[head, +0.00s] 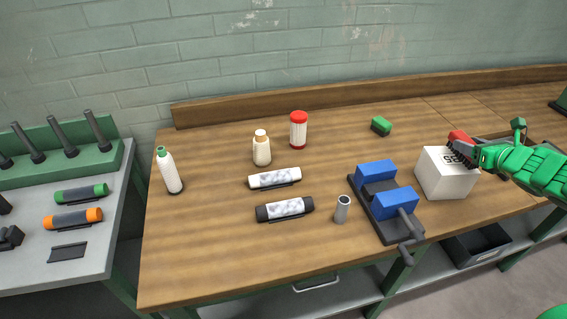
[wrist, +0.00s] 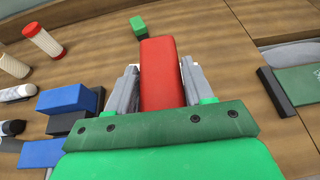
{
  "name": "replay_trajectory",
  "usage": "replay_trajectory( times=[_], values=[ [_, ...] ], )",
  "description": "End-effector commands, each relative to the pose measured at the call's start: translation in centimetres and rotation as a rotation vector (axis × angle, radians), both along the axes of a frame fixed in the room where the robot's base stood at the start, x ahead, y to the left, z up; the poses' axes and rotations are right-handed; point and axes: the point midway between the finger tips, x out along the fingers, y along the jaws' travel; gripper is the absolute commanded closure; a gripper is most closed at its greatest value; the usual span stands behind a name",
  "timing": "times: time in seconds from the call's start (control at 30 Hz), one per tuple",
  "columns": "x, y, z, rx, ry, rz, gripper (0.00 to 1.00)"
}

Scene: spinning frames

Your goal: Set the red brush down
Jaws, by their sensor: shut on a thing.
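The red brush (wrist: 161,72) sits between the two grey fingers of my gripper (wrist: 162,90) in the wrist view, and the fingers are shut on it. In the head view, only a small red part of the brush (head: 458,137) shows at my green gripper (head: 476,154), over the upper right of a white box (head: 446,180). The gripper hides most of the brush there, and I cannot tell whether the brush touches the box. The box is hidden in the wrist view.
A blue vise (head: 377,175) stands left of the box. A green block (head: 381,126) lies farther back. A red-capped container (head: 298,131), bottles and two rolls occupy the wooden bench (head: 215,235). Bench between the vise and the green block is clear.

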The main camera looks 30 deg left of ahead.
Motion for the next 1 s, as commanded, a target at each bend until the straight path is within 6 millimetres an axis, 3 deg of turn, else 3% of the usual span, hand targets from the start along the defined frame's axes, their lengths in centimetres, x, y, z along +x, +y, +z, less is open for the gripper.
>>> replay_trajectory(
  times=[0.03, 0.47, 1.0],
  values=[
    [-0.2, 1.8, 0.1, 0.001, -0.003, 0.02, 0.8],
    [-2.9, 14.8, 0.4, 0.004, -0.017, 0.165, 0.8],
    [-10.3, 30.3, 0.3, 0.005, -0.017, 0.364, 0.8]
  ],
)
